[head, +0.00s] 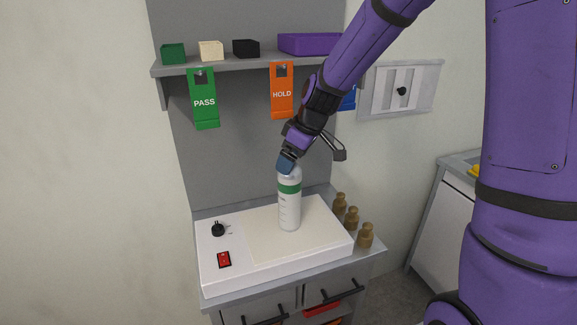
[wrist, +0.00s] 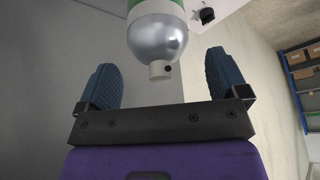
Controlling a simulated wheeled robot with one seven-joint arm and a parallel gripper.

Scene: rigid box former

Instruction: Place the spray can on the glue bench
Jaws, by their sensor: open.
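The spray can (head: 289,205) is a white bottle with a green band. It stands upright on the cream panel of a white bench-top unit (head: 222,278), which looks like the glue bench. In the wrist view the spray can (wrist: 157,38) shows its silvery rounded shoulder and small nozzle. My gripper (head: 287,163) is at the can's top in the head view, which partly hides that top. In the wrist view my gripper (wrist: 162,85) has its two blue fingers wide apart, one on each side of the nozzle, with gaps to both.
Several brown bottles (head: 352,218) stand right of the unit. A black knob (head: 218,229) and red switch (head: 224,259) are on its left. Above are a shelf (head: 225,66) with small boxes and hanging green PASS (head: 204,103) and orange HOLD (head: 282,95) tags.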

